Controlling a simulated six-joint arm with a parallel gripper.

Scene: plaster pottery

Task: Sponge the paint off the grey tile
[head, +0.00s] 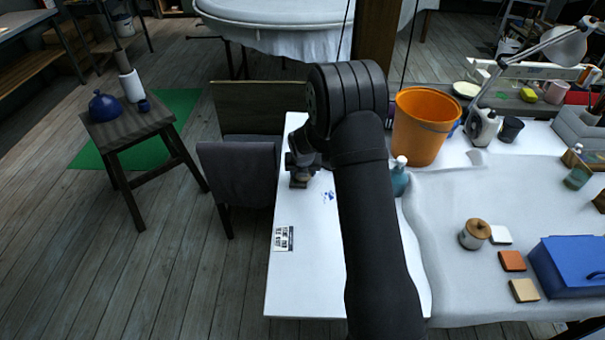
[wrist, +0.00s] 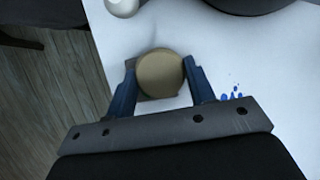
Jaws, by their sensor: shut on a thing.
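My gripper (wrist: 162,82) is shut on a round tan sponge (wrist: 160,70), which sits between its blue fingers. In the head view my gripper (head: 301,168) is over the left edge of the white tabletop, partly hidden by my arm. A grey, square-edged patch (wrist: 160,97) shows just under the sponge; it may be the grey tile, mostly covered by the sponge. I cannot tell whether the sponge touches it. Blue paint spots (wrist: 232,96) lie to the right of the gripper, and also show in the head view (head: 328,197), seemingly on the white surface.
A printed card (head: 283,238) lies near the table's left edge. A teal bottle (head: 400,177) and an orange bucket (head: 423,125) stand right of my arm. Further right are a lidded jar (head: 474,234), coloured tiles (head: 512,260) and a blue box (head: 572,267). A grey chair (head: 238,180) stands left.

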